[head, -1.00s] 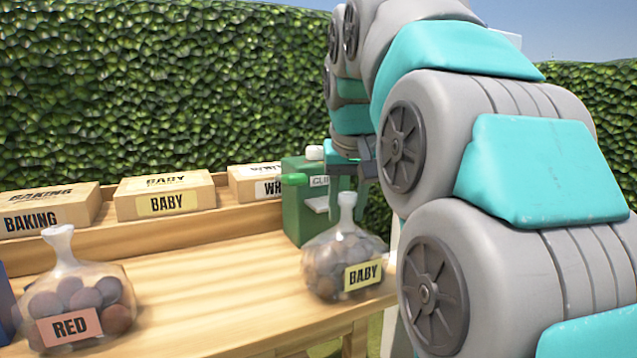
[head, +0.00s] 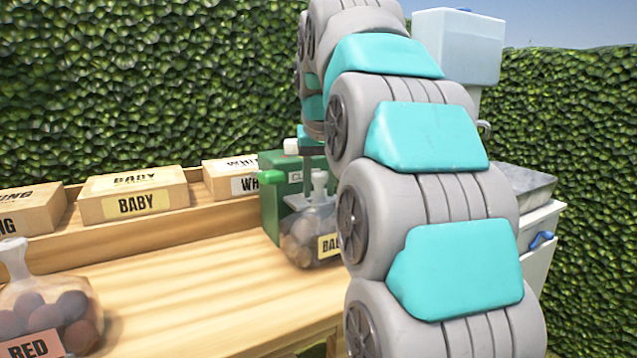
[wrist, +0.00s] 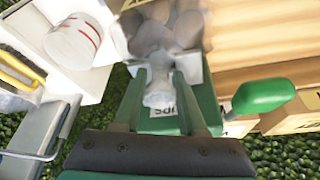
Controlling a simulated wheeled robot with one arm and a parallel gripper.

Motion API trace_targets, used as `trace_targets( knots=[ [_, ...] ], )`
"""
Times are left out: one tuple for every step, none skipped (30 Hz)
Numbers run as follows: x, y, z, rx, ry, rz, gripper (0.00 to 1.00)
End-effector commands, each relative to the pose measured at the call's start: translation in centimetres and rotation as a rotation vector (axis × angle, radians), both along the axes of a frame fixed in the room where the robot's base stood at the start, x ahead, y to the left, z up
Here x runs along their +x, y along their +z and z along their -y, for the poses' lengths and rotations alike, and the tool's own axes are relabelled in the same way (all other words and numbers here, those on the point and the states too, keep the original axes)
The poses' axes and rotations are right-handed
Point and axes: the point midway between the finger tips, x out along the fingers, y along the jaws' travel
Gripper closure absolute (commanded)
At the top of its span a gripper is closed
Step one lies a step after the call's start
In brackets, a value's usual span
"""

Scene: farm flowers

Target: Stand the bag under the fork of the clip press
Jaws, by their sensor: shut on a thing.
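The clear bag (head: 308,240) labelled BABY, full of round brown potatoes, is upright close in front of the green clip press (head: 270,205). My gripper (head: 318,174) is shut on the bag's gathered neck, which shows between the fingers (wrist: 161,82) in the wrist view. The press has a green lever handle (head: 271,172) on its left, seen also in the wrist view (wrist: 262,93). The fork is largely hidden by the bag and gripper, so I cannot tell whether the neck is under it. I cannot tell whether the bag touches the table.
Another bag (head: 45,300) labelled RED stands at the front left of the wooden table (head: 190,285). Labelled boxes, including BABY (head: 135,194), line the back shelf. The table's middle is clear. A white stand with a scale (head: 525,185) is at right.

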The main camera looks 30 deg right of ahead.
Motion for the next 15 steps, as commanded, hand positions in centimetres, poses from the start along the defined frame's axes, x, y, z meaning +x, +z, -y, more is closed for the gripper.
trace_targets(
  knots=[
    [-0.03,-0.21,0.08,0.000,-0.001,0.002,1.00],
    [-0.04,-0.19,0.09,0.000,-0.001,0.002,1.00],
    [-0.05,-0.15,0.10,0.000,-0.001,0.002,1.00],
    [-0.05,-0.12,0.09,0.000,-0.001,0.002,1.00],
    [-0.05,-0.11,0.09,0.000,-0.001,0.002,1.00],
    [-0.05,-0.11,0.09,0.000,-0.001,0.002,1.00],
    [-0.05,-0.11,0.09,0.000,-0.001,0.002,1.00],
    [-0.05,-0.11,0.09,0.000,-0.001,0.002,1.00],
    [-0.06,-0.13,0.08,0.000,-0.001,0.002,1.00],
    [-0.06,-0.20,0.07,0.000,-0.001,0.002,1.00],
    [-0.06,-0.28,0.07,0.000,-0.001,0.002,1.00],
    [-0.05,-0.41,0.08,0.000,-0.001,0.002,1.00],
    [-0.06,-0.49,0.08,0.000,-0.001,0.002,1.00],
    [-0.04,-0.43,0.08,0.000,-0.001,0.002,0.56],
    [-0.04,-0.42,0.07,-0.001,0.000,0.002,0.52]
  ],
)
